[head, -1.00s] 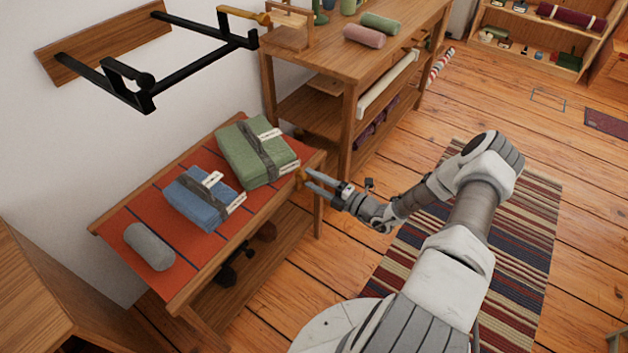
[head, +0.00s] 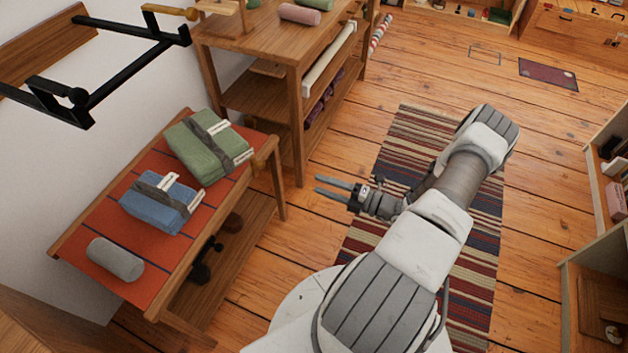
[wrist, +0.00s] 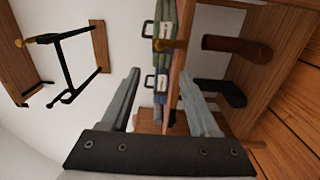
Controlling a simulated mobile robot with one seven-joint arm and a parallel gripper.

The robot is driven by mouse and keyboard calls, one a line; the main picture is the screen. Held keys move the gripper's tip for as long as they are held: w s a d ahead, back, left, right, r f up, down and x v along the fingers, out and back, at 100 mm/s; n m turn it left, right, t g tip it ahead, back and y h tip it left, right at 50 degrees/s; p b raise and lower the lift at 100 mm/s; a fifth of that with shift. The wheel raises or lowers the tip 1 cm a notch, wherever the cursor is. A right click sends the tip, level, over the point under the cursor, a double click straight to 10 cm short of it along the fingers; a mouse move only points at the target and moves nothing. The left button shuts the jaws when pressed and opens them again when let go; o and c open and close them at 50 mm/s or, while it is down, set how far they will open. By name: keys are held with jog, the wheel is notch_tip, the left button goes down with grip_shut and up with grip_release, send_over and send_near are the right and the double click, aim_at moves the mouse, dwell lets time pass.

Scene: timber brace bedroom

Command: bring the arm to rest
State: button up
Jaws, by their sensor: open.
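My gripper (head: 334,189) is open and empty in the head view. It hangs over the floor to the right of the low table (head: 172,287), apart from it. In the wrist view my gripper (wrist: 163,100) shows both fingers spread with nothing between them. My arm is bent, with its elbow over the striped rug (head: 432,132).
A green folded bundle (head: 205,150), a blue bundle (head: 153,210) and a grey roll (head: 115,259) lie on the low table. A taller wooden shelf table (head: 296,102) stands behind. A black wall rack (head: 130,60) juts out at upper left. Shelves (head: 590,270) stand at right.

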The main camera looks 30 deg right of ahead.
jog(key=shift+r, duration=0.1)
dwell(0.5)
jog(key=s+a+r+n+g+h, duration=0.1)
jog(key=a+r+n+g, duration=0.45)
jog(key=r+n, duration=0.45)
jog(key=s+a+r+n+g+h, duration=0.15)
jog(key=a+r+n+g, duration=0.35)
jog(key=r+n, duration=0.55)
jog(key=a+r+n+g+h, duration=0.2)
jog(key=a+r+n+g, duration=0.2)
jog(key=a+r+n, duration=0.6)
jog(key=s+d+r+n+t+h, duration=0.3)
jog(key=s+r+n+t+h, duration=0.25)
jog(key=s+r+n, duration=0.8)
notch_tip(320, 180, up, 14)
jog(key=n+p, duration=0.3)
jog(key=p, duration=1.3)
jog(key=shift+w+f+h+p, duration=0.25)
jog(key=shift+w+h+p, duration=0.1)
jog(key=shift+w, duration=0.1)
jog(key=shift+d, duration=0.2)
